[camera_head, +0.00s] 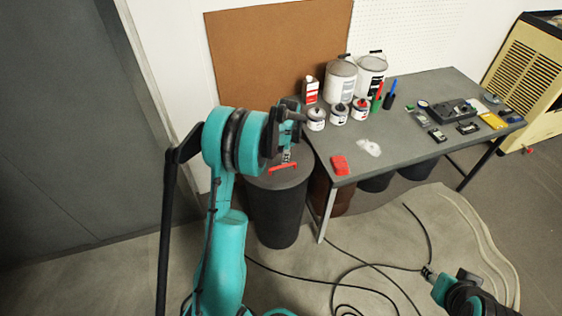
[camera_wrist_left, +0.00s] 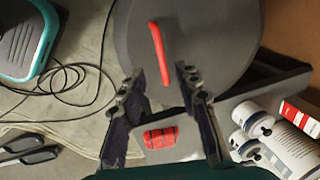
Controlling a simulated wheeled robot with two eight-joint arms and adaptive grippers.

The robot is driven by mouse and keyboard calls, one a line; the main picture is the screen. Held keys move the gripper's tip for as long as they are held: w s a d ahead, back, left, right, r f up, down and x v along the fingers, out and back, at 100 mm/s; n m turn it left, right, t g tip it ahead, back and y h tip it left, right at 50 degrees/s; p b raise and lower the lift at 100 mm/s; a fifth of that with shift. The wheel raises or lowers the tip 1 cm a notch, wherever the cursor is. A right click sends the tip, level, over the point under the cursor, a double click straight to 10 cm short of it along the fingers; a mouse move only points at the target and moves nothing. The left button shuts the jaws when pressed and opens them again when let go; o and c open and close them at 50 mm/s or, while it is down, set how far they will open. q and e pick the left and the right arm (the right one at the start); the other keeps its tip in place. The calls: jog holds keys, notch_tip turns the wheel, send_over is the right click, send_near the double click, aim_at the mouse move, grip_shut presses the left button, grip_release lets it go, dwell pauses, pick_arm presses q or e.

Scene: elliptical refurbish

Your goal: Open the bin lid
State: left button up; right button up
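The dark grey round bin (camera_head: 278,212) stands on the floor at the left end of the table. Its lid (camera_head: 262,182) is on top, with a red bar handle (camera_head: 283,167). In the left wrist view the red handle (camera_wrist_left: 160,52) crosses the grey lid (camera_wrist_left: 205,30). My left gripper (camera_head: 290,150) is above the lid. In the left wrist view its two fingers (camera_wrist_left: 158,85) are apart, with the handle's lower end near the gap between the tips. I cannot tell whether they touch it. My right gripper (camera_head: 430,273) is low at the right, away from the bin; its fingers are too small to judge.
The grey table (camera_head: 425,160) beside the bin holds paint cans (camera_head: 340,82), small jars, a red block (camera_head: 340,165) and tools. Black cables (camera_head: 345,268) lie on the floor. A brown board (camera_head: 278,50) leans behind the bin. A yellowish unit (camera_head: 530,75) stands at the right.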

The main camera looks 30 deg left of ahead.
aim_at(281, 166)
pick_arm(q)
jog(key=f, duration=0.2)
jog(key=a+f+b, duration=0.1)
jog(key=f, duration=0.2)
jog(key=w+f+b, duration=0.1)
jog(key=f, duration=0.2)
jog(key=shift+w+a, duration=0.1)
jog(key=shift+a, duration=0.1)
grip_shut()
